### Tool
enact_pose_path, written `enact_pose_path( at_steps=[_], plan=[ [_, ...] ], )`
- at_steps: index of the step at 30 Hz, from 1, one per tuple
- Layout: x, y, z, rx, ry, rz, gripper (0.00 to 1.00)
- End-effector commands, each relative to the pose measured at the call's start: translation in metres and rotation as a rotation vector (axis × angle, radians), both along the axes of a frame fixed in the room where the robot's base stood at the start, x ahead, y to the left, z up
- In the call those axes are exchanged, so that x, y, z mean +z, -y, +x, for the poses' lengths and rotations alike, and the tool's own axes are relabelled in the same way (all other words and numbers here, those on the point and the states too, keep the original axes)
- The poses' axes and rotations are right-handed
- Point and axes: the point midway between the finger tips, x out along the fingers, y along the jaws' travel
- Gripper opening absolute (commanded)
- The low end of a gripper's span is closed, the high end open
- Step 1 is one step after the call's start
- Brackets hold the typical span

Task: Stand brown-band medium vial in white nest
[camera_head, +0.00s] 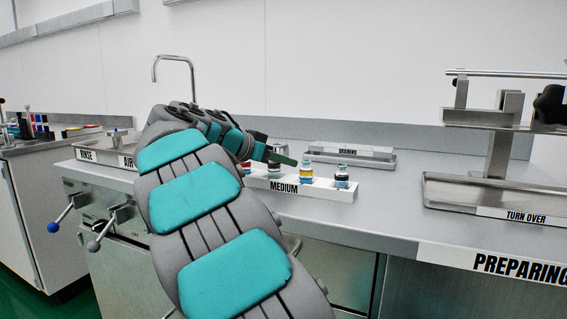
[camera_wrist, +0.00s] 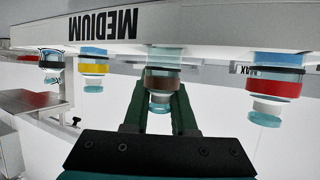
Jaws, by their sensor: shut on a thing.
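The brown-band medium vial (camera_wrist: 160,80) stands in the white rack labelled MEDIUM (camera_wrist: 185,30), which is upside down in the wrist view. My gripper (camera_wrist: 158,92) has its two dark green fingers on either side of this vial, shut on it. The vial is still at the rack, in line with its neighbours. In the head view the rack (camera_head: 325,192) is on the counter, and my gripper (camera_head: 283,159) is over its left part, partly covering the brown-band vial (camera_head: 274,168). I cannot tell which thing is the white nest.
A yellow-band vial (camera_wrist: 93,68) and a red-band vial (camera_wrist: 272,88) flank the held one; a dark-band vial (camera_head: 342,178) stands at the rack's right end. Behind is the DRAINING tray (camera_head: 350,155). The TURN OVER stand (camera_head: 500,195) is at right. A tap (camera_head: 175,60) rises behind my arm.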

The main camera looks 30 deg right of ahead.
Motion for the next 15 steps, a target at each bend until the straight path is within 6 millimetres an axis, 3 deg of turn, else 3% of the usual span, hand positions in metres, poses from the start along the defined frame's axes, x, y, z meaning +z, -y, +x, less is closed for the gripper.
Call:
enact_pose_path(
  at_steps=[14, 15],
  plan=[
    [-0.0082, 0.0001, -0.0003, -0.001, -0.001, 0.001, 0.0],
    [-0.0074, 0.0, -0.0003, -0.001, -0.001, 0.001, 0.27]
  ],
)
